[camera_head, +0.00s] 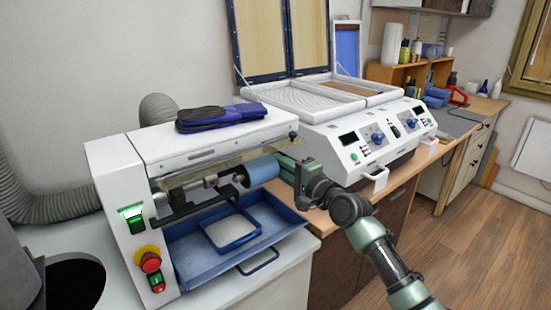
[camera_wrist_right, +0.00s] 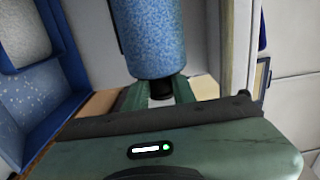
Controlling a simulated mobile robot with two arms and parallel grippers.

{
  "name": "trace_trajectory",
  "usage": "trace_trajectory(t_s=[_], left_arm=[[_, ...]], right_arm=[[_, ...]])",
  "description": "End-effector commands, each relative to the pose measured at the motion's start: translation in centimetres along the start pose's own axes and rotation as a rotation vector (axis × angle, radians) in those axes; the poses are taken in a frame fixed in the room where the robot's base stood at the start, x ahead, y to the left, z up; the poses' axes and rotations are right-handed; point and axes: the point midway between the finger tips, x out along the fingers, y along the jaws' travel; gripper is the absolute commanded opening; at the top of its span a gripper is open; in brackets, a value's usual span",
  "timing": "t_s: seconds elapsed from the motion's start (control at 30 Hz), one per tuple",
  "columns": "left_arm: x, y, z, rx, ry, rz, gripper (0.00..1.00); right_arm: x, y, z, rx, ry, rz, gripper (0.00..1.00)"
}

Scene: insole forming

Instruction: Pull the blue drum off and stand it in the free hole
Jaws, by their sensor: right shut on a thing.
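The blue drum (camera_head: 262,171) is at the right end of the grinding machine's shaft (camera_head: 205,184), lying level above the blue tray. My right gripper (camera_head: 284,168) is at the drum's right end. In the right wrist view the speckled blue drum (camera_wrist_right: 155,40) stands out beyond my right gripper (camera_wrist_right: 160,92), whose fingers are shut on the dark stub at the drum's end. Whether the drum is still seated on the shaft cannot be told. No hole is clearly recognizable as the free one. My left gripper is not in view.
The blue tray (camera_head: 185,262) with a smaller blue-rimmed tray (camera_head: 232,231) lies under the shaft. A white press (camera_head: 365,150) stands behind my right arm. A dark round opening (camera_head: 75,285) is at the lower left.

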Motion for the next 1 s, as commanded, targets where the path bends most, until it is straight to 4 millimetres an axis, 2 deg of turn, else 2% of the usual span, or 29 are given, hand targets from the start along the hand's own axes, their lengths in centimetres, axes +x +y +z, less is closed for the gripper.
trace_trajectory(t_s=[0.1,0.4,1.0], left_arm=[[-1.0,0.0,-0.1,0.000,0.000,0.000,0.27],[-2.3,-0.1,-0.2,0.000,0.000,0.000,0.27],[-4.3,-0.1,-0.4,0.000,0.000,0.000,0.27]], right_arm=[[-1.0,-0.4,0.0,0.000,0.000,-0.001,0.00],[-3.5,-0.3,0.0,0.001,0.000,-0.001,0.00],[-8.2,-0.2,0.0,0.001,0.000,-0.001,0.00]])
